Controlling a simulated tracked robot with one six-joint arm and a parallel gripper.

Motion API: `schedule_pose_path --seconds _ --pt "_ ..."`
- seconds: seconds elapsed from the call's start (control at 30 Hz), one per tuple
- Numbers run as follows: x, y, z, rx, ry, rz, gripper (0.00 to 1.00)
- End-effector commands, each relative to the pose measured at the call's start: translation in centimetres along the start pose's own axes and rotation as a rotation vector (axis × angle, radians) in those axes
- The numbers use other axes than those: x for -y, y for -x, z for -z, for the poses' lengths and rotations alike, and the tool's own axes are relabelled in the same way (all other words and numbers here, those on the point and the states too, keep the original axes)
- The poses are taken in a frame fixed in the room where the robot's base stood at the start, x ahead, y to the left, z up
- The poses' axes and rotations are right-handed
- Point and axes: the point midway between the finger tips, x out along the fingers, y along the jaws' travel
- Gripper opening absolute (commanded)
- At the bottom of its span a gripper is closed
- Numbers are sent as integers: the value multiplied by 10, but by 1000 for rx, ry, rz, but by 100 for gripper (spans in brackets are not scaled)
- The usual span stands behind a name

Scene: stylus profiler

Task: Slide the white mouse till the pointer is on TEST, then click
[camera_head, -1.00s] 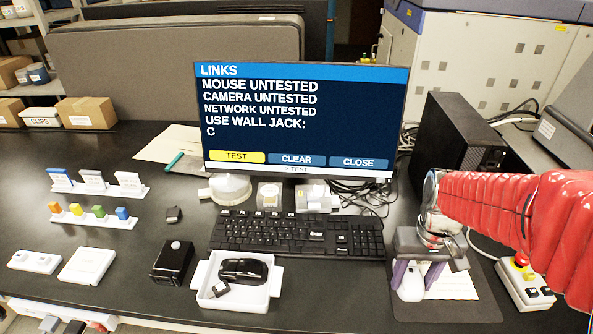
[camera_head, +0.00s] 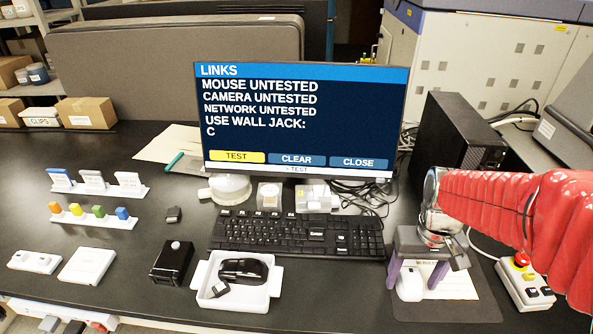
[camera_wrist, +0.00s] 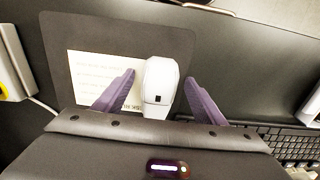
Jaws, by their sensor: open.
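The white mouse (camera_head: 410,283) sits on the dark mat (camera_head: 462,309) at the right of the desk. My gripper (camera_head: 416,274) is above the mat, with its two purple fingers open. In the wrist view, the mouse (camera_wrist: 159,88) lies between the fingers of my gripper (camera_wrist: 160,80), with a gap on each side. The monitor (camera_head: 300,120) shows TEST (camera_head: 237,156) lit yellow, and "> TEST" on the line below. CLEAR and CLOSE are blue. The mouse line reads untested. I cannot make out a separate pointer arrow.
A black keyboard (camera_head: 297,235) lies left of the mat. A white tray (camera_head: 265,290) holds a black mouse (camera_head: 243,269). A box with a red button (camera_head: 522,280) stands right of the mat. A paper sheet (camera_head: 455,284) lies on the mat. A black computer case (camera_head: 457,133) stands behind.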

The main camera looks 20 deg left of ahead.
Motion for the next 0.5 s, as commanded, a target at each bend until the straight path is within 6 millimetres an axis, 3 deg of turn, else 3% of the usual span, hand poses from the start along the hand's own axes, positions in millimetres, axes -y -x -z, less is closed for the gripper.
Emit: schedule_pose_path --seconds 0.5 --pt "0 36 0 -2 0 0 65"
